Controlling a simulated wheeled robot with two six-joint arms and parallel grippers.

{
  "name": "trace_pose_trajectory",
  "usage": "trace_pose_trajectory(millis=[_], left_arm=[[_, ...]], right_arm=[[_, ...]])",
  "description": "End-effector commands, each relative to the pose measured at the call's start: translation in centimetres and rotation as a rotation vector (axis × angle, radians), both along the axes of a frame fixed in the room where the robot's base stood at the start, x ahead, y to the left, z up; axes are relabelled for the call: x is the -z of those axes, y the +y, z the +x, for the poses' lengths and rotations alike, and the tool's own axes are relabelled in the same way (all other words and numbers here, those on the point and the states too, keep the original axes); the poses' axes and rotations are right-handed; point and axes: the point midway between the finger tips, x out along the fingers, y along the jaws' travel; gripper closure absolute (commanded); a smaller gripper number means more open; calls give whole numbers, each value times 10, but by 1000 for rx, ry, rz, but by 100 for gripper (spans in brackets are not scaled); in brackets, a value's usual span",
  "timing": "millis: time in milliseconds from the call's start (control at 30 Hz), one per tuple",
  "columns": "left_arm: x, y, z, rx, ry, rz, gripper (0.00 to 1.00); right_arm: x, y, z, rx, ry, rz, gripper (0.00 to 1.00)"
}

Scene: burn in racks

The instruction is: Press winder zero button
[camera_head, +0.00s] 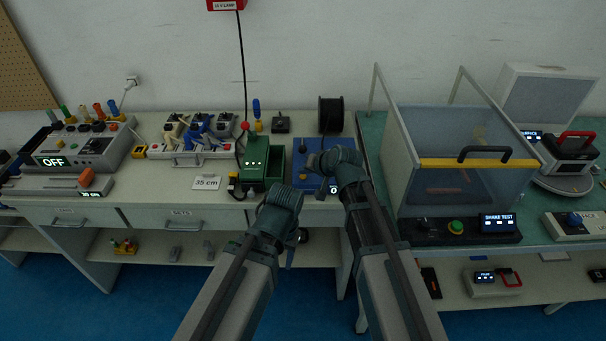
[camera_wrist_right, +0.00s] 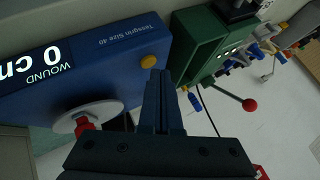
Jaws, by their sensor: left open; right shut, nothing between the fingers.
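The winder is a blue box (camera_wrist_right: 95,65) with a lit display (camera_wrist_right: 45,65) reading 0 cm, "WOUND"; in the head view its blue body (camera_head: 312,184) shows partly behind my right arm. A round yellow button (camera_wrist_right: 148,61) sits near one end of its face. My right gripper (camera_wrist_right: 159,75) is shut and empty, its fingertips right beside the yellow button; I cannot tell whether they touch it. In the head view the right gripper (camera_head: 315,163) is over the winder. My left gripper (camera_head: 290,257) is open and empty, lower, in front of the bench edge, mostly hidden by its wrist.
A green machine (camera_head: 258,160) with a red-ball lever (camera_wrist_right: 250,105) stands left of the winder. A white disc (camera_wrist_right: 88,118) with a red knob is on the winder's side. A black spool (camera_head: 330,114) stands behind. A clear-walled shake-test box (camera_head: 455,190) is at right.

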Motion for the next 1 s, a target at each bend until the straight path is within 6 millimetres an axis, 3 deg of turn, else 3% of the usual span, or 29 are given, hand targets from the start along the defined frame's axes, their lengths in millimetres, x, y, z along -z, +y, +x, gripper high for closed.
trace_pose_trajectory(millis=[533,1000], left_arm=[[-11,0,0,0,0,0,50],[-55,0,0,0,0,0,50]], right_arm=[[-11,0,0,1,-1,0,100],[-55,0,0,1,-1,0,100]])
